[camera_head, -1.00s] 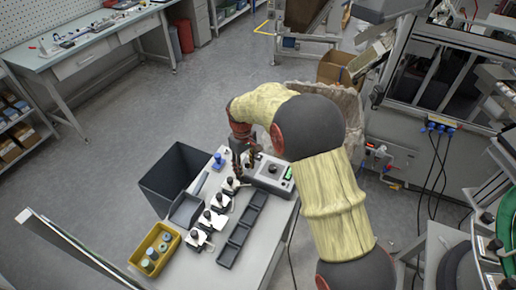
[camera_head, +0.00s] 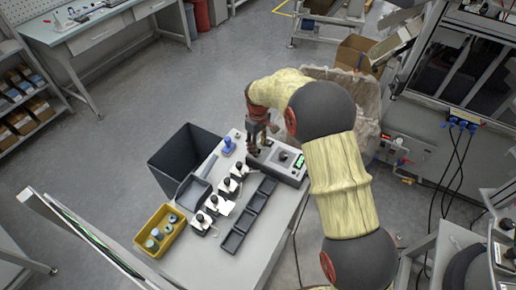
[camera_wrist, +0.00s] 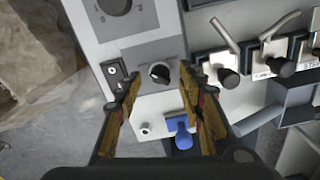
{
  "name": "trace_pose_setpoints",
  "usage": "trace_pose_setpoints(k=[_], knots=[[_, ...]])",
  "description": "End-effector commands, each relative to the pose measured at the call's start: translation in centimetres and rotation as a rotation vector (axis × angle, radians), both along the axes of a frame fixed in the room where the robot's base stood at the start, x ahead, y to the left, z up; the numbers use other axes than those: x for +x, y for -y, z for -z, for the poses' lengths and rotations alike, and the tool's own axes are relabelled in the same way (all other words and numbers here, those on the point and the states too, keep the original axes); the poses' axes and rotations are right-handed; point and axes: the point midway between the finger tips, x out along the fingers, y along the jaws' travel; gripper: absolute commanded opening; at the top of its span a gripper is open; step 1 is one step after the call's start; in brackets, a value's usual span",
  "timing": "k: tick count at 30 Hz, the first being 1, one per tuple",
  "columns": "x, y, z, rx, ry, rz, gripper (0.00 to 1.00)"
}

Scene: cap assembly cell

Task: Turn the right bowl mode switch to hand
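A black rotary knob (camera_wrist: 159,73) with a light pointer mark sits on a grey control box (camera_wrist: 140,52). In the head view the box (camera_head: 290,170) is at the far end of the white table, partly behind my arm. My gripper (camera_wrist: 160,73) is open, with one finger on each side of the knob; contact is not clear. In the head view my gripper (camera_head: 257,146) is over the box's left end and hides part of it. A larger round dial (camera_wrist: 114,5) is cut off at the top of the wrist view. Labels around the knob are unreadable.
A blue-handled part (camera_head: 228,146) stands left of the box. Several black-knobbed fixtures (camera_head: 222,207) and a row of dark trays (camera_head: 234,241) are nearer. A dark bin (camera_head: 160,164) and a yellow tray (camera_head: 139,240) are at the left.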

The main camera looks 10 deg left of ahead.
Motion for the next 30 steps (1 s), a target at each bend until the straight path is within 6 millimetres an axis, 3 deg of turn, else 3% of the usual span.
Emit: trace_pose_setpoints(k=[4, 12, 30], knots=[[0.03, -0.01, 0.97, 0.001, 0.001, 0.0, 0.39], [0.03, -0.01, 1.06, 0.0, 0.001, 0.0, 0.39], [0.03, -0.01, 1.04, 0.0, 0.001, 0.0, 0.05]])
